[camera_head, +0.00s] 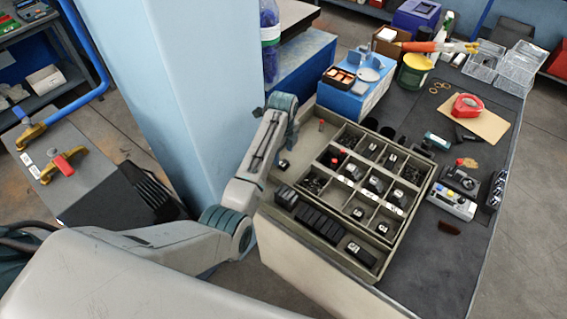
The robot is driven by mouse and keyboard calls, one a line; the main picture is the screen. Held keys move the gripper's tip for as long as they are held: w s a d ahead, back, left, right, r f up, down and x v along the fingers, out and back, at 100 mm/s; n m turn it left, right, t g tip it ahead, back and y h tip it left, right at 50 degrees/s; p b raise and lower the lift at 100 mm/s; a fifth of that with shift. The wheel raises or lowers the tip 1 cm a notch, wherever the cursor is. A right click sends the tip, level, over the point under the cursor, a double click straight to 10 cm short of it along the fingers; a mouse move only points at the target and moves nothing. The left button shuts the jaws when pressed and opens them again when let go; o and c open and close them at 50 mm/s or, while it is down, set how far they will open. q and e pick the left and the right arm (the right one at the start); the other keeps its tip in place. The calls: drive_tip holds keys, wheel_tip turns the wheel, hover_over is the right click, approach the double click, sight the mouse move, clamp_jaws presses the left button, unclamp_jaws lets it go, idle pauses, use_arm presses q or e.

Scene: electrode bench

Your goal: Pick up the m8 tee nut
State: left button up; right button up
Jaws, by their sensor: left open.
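The organiser tray (335,262) lies on the bench in the middle of the view. Its compartments hold small dark parts, several with white marks. I cannot tell which of them is the m8 tee nut. My left arm comes in from the lower left, and its wrist is above the tray's left end. My left gripper (284,150) is open and points down there, near a small black part with a white mark (284,165). Its fingertips are small and hard to make out. Nothing shows held in it. My right gripper is out of view.
A pale blue column (195,90) stands close left of my arm. Behind the tray are a blue-sided box (345,103) and a yellow-green tub (414,70). A grey device (452,203) and a red tape dispenser (467,106) lie to the right. The dark mat (440,265) is clear at front right.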

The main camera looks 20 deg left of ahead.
sight(283, 162)
use_arm(q)
drive_tip(key=shift+w+f, duration=0.1)
drive_tip(key=shift+f, duration=0.25)
wheel_tip(283, 162, down, 3)
drive_tip(key=shift+w+f+p, duration=0.1)
drive_tip(key=shift+w+p, duration=0.05)
drive_tip(key=shift+p, duration=0.65)
drive_tip(key=shift+f, duration=0.75)
drive_tip(key=c, duration=1.1)
